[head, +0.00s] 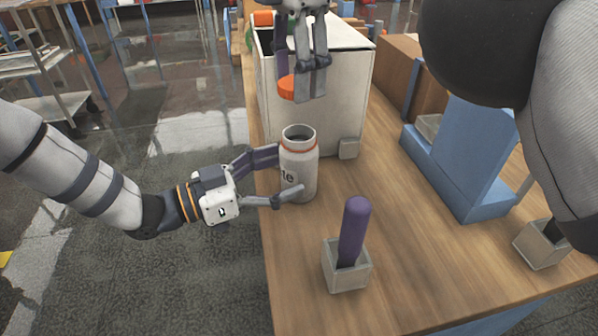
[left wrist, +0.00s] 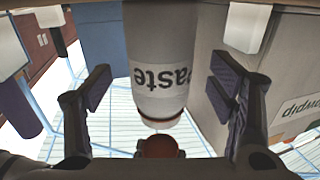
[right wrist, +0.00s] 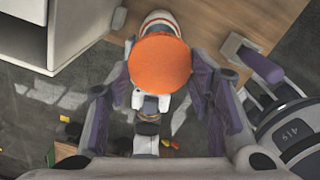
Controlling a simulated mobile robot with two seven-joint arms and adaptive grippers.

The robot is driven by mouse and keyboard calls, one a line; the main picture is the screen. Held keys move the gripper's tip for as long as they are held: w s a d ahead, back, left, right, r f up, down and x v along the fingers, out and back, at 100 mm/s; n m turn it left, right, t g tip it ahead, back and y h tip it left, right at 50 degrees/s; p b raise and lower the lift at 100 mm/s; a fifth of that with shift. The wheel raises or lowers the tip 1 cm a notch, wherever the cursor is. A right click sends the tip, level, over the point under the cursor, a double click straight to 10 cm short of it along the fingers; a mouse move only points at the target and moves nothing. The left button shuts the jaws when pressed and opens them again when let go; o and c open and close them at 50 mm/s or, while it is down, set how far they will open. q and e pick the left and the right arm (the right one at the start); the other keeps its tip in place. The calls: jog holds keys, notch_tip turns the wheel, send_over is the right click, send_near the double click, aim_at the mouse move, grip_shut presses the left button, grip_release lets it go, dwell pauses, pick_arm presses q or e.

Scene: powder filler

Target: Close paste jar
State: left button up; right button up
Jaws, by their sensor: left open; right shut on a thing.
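The white paste jar (head: 298,172) stands upright and uncapped on the wooden table, near its left edge. My left gripper (head: 283,181) is open, with its fingers on either side of the jar; in the left wrist view the jar (left wrist: 160,60) sits between the spread fingers, apart from both. My right gripper (head: 305,85) is shut on the orange lid (head: 287,87), holding it above and behind the jar. In the right wrist view the round lid (right wrist: 160,62) lies between the fingers and hides part of the jar.
A white box (head: 340,110) stands behind the jar. A purple-handled tool (head: 353,230) stands in a small holder (head: 348,275) in front. A blue stand (head: 465,165) is at the right. Bare table lies between the jar and the blue stand.

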aim_at(299, 167)
pick_arm(q)
jog(key=shift+x, duration=1.95)
jog(key=c, duration=1.8)
pick_arm(e)
jog(key=shift+f, duration=2.5)
jog(key=shift+f, duration=0.9)
pick_arm(q)
grip_shut()
pick_arm(e)
jog(key=shift+f, duration=0.55)
